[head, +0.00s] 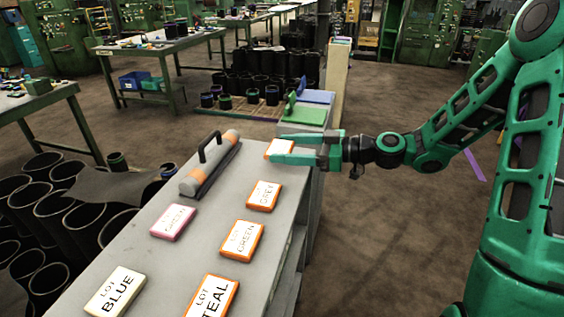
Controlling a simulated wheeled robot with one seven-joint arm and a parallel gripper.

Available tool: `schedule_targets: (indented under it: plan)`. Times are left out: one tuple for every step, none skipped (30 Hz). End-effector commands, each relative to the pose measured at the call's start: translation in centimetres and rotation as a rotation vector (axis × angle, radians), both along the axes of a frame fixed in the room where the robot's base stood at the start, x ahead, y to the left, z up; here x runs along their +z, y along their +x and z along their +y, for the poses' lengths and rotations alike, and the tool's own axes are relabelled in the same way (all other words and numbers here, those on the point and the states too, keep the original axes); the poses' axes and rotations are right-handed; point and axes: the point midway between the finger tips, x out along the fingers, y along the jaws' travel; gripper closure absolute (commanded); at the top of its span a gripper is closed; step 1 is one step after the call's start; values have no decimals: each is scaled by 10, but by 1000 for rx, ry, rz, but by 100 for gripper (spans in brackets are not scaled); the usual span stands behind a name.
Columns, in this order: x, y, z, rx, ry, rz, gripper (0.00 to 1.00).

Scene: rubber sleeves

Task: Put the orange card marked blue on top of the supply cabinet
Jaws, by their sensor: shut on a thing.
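My gripper (283,148) is shut on an orange-edged card (279,147) at the far right edge of the grey bench. The card's white face shows, but its marking is too small to read. A tall, narrow cream cabinet (338,85) stands beyond the bench; I cannot tell for sure that it is the supply cabinet. On the bench lie orange cards marked GREY (263,196), GREEN (241,240) and TEAL (212,297). A cream card marked BLUE (115,292) and a pink card marked GREEN (172,221) lie to their left.
The grey bench top (185,255) carries a grey and orange cylinder with a black handle (210,162). Black sleeves (50,215) stand on the left. Open floor (400,240) lies right of the bench.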

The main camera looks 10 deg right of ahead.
Motion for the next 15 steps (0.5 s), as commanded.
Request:
schedule_targets:
  plan:
    - [-2,0,2,1,1,0,56]
    - [-3,0,3,0,1,1,56]
    - [-6,0,3,0,2,1,56]
    - [-9,0,3,0,2,2,56]
    - [-13,0,3,-1,3,3,56]
    - [-19,0,3,-1,4,4,56]
    - [-23,0,3,0,4,4,56]
    - [-27,0,2,0,4,4,56]
    - [-31,0,2,0,3,3,56]
    - [-34,0,2,0,3,3,56]
    - [-36,0,2,1,3,2,56]
    - [-39,0,2,1,2,2,56]
    - [-40,0,2,1,1,1,56]
    - [-41,0,2,0,1,1,56]
    - [-41,0,2,0,1,0,56]
